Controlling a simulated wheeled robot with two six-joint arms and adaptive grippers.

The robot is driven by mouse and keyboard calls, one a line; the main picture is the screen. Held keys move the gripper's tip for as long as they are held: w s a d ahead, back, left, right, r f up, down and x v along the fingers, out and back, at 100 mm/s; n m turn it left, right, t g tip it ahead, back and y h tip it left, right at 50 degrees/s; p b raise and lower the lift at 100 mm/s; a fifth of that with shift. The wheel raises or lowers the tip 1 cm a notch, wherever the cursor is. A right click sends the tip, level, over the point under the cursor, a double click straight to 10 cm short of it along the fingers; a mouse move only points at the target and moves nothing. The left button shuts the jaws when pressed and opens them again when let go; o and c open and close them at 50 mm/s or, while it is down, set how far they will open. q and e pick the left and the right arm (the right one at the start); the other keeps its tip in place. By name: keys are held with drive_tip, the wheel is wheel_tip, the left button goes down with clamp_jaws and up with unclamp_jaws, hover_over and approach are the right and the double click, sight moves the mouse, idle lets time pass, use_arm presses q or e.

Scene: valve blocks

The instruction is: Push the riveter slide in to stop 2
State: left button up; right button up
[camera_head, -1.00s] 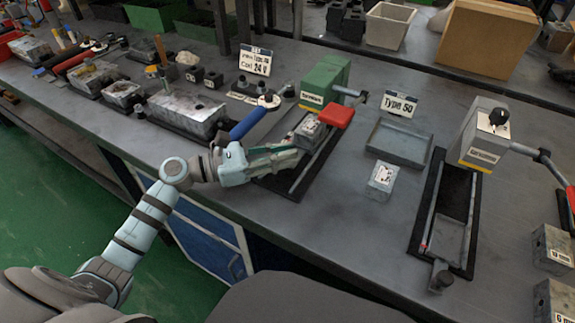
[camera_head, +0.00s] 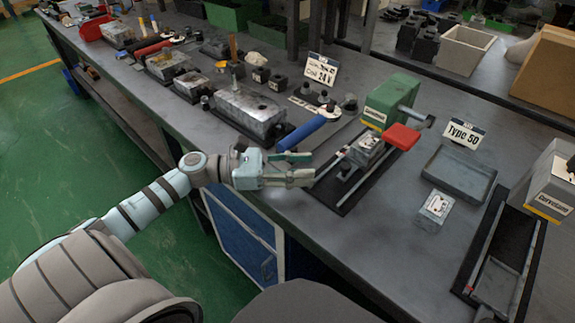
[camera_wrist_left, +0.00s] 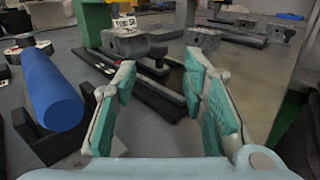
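The green machine (camera_head: 388,100) with a red-handled lever (camera_head: 402,137) stands on the bench; I take it for the riveter, but its label is too small to read. A black rail base (camera_head: 350,185) runs from it toward the bench's front edge. A grey metal block (camera_head: 367,150) sits on the rail near the machine, with a dark knob (camera_head: 345,171) on its near side. My left gripper (camera_head: 311,177) is open and empty, beside the rail's near end. In the left wrist view its fingers (camera_wrist_left: 160,66) are apart. My right gripper is not in view.
Right of the rail are a loose block (camera_head: 435,206), an empty grey tray (camera_head: 440,180) and a grey machine (camera_head: 550,185).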

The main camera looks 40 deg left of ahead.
sight(345, 165)
use_arm(q)
drive_tip(key=v, duration=0.4)
drive_tip(key=shift+s+a, duration=0.2)
drive_tip(key=shift+a, duration=0.05)
wheel_tip(345, 165, up, 8)
drive_tip(key=f+m+g+y+p, duration=0.1)
drive_tip(key=m+g+y+p, duration=0.15)
drive_tip(key=p, duration=0.55)
drive_tip(key=b, duration=0.1)
drive_tip(key=w+d+f+n+b, duration=0.1)
drive_tip(key=w+d+f+n+y+b, duration=0.1)
drive_tip(key=b, duration=0.1)
drive_tip(key=shift+d+f+n, duration=0.2)
drive_tip(key=shift+d+n, duration=0.05)
drive_tip(key=x, duration=1)
drive_tip(key=shift+w+d, duration=0.25)
drive_tip(key=shift+d, duration=0.05)
